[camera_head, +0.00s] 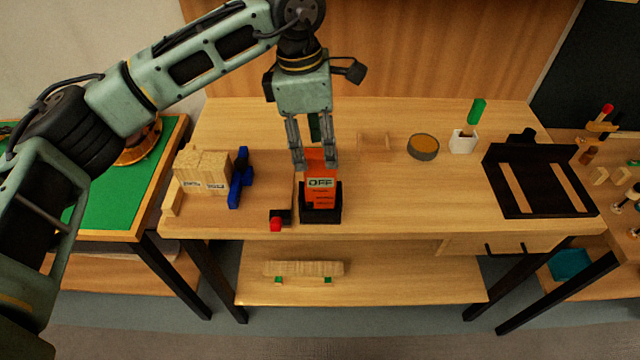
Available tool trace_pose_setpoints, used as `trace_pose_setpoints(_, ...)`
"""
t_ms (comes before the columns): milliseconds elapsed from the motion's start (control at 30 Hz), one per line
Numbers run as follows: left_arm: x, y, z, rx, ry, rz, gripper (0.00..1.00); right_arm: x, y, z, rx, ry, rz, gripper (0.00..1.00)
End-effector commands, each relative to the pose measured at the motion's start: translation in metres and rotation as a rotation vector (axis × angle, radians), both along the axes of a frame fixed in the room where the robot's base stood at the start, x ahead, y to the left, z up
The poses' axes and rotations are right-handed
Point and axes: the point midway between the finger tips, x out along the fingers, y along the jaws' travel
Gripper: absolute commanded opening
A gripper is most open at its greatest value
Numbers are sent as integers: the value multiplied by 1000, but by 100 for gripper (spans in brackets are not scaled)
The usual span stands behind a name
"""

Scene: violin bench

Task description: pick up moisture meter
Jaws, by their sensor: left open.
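The moisture meter (321,190) is an orange, upright device with a label reading "OFF". It stands in a small black holder (320,215) near the front edge of the wooden bench. My left gripper (316,166) points down from above with its two fingers apart, one on each side of the meter's upper part. I cannot tell whether the fingers touch it. The fingers partly hide the top of the meter. My right gripper is not in view.
Left of the meter are wooden blocks (203,172), a blue clamp (239,178) and a red-tipped black item (279,219). To the right are a round tin (423,147), a white cup (463,142) and a black rack (535,180). The bench's middle right is clear.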

Motion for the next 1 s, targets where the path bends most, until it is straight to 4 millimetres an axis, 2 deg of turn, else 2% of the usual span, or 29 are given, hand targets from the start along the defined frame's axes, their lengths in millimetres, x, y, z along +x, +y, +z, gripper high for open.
trace_pose_setpoints(367, -1, -7, -34, -1, 3, -1, 47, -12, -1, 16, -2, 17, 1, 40)
trace_pose_setpoints(500, -1, -12, -55, -2, 5, -1, 47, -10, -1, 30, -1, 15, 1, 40)
trace_pose_setpoints(600, 0, -13, -69, -2, 3, 0, 47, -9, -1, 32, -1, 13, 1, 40)
trace_pose_setpoints(900, 0, -14, -77, -3, -1, -1, 47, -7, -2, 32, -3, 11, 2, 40)
trace_pose_setpoints(1000, 0, -14, -77, -3, -1, -1, 40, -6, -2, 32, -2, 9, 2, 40)
